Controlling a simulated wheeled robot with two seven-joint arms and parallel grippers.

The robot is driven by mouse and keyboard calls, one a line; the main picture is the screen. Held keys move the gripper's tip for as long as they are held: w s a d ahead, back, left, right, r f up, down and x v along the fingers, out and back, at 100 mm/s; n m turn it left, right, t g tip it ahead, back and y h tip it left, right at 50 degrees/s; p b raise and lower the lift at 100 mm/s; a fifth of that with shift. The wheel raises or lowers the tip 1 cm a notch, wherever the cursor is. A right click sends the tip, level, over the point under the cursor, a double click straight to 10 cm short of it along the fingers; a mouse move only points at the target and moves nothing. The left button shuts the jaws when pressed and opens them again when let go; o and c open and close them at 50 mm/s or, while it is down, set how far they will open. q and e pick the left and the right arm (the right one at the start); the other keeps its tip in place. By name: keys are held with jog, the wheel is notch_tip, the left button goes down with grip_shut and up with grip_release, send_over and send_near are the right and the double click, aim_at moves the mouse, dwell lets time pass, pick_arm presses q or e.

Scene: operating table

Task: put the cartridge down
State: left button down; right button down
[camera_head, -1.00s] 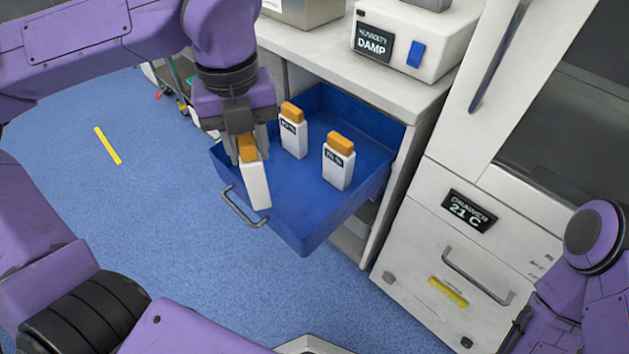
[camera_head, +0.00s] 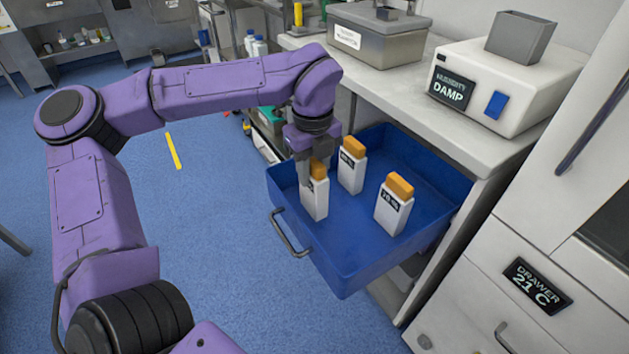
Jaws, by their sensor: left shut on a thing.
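A white cartridge with an orange cap (camera_head: 315,200) is held by my left gripper (camera_head: 314,172) at the near left part of the open blue drawer (camera_head: 355,265). The gripper is shut on the cap end. The cartridge is about upright; I cannot tell whether its base touches the drawer floor. Two similar cartridges stand in the drawer, one behind it (camera_head: 351,172) and one to the right (camera_head: 393,208), each with a dark label. My right gripper is not in view.
The drawer's handle (camera_head: 290,235) faces the near left. A white device reading "DAMP" (camera_head: 500,75) and a grey box (camera_head: 377,40) stand on the counter above. A closed drawer with a "21 C" display (camera_head: 537,285) is at right. Bare drawer floor lies between the cartridges.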

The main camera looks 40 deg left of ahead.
pick_arm(q)
jog(key=shift+w+a+f, duration=0.15)
jog(key=shift+w+f, duration=0.1)
jog(key=shift+f, duration=0.1)
notch_tip(320, 180, down, 3)
jog(key=shift+w+b, duration=0.1)
jog(key=shift+b, duration=0.25)
jog(key=shift+w+f, duration=0.1)
jog(key=shift+f, duration=0.1)
jog(key=shift+f, duration=0.1)
jog(key=c, duration=0.8)
grip_release()
jog(key=shift+r, duration=0.3)
notch_tip(320, 180, up, 12)
jog(key=shift+f+p, duration=0.15)
jog(key=shift+p, duration=0.85)
